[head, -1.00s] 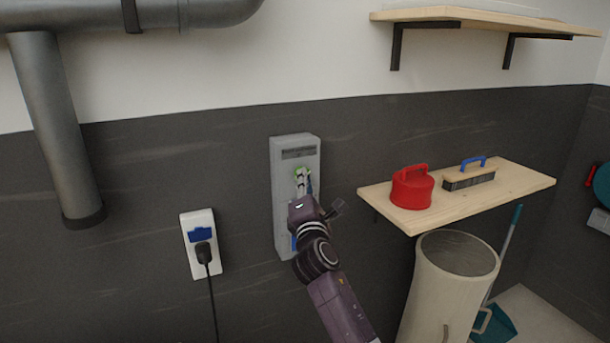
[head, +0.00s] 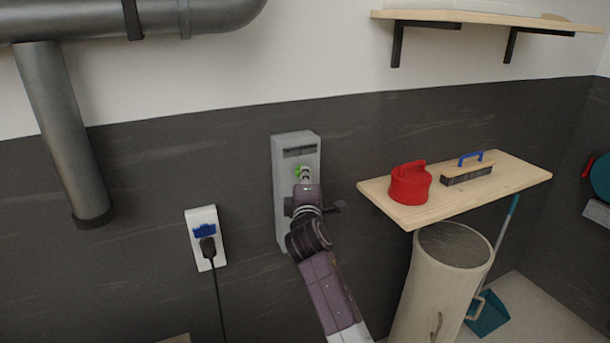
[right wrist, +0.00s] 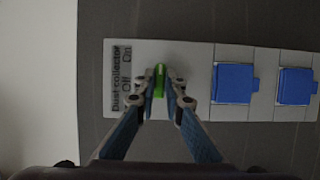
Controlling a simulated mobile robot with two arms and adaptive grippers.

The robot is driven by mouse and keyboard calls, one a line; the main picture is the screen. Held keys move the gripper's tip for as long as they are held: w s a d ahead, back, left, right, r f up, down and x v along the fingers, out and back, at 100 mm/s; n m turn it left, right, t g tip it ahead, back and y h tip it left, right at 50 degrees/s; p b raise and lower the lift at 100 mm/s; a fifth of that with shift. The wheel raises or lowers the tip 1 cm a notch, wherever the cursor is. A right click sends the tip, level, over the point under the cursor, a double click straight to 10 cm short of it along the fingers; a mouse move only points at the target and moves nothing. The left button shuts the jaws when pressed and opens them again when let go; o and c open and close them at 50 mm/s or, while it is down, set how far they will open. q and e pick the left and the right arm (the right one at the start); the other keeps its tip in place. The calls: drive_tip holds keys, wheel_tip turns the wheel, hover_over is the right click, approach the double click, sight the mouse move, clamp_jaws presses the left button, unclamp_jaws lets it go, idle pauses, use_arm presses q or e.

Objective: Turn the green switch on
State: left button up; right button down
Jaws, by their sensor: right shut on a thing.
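The green switch (right wrist: 159,80) sits on a grey wall panel (head: 281,218) labelled "Dust collector" with "Off" and "On". In the right wrist view it lies between my two fingertips, just beside the printed words. My right gripper (right wrist: 161,88) is shut on it, one finger on each side. In the head view only a bit of green (head: 298,170) shows beside the right gripper (head: 304,176), and the arm hides the panel's lower part. I cannot tell for sure which label the switch points to. My left gripper is out of view.
Blue covered sockets (right wrist: 233,83) sit on the same panel. A white outlet (head: 205,258) with a black plug is to the left.

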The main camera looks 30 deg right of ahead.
drive_tip(key=shift+f, duration=0.1)
drive_tip(key=c, duration=2)
unclamp_jaws()
drive_tip(key=v, duration=1.2)
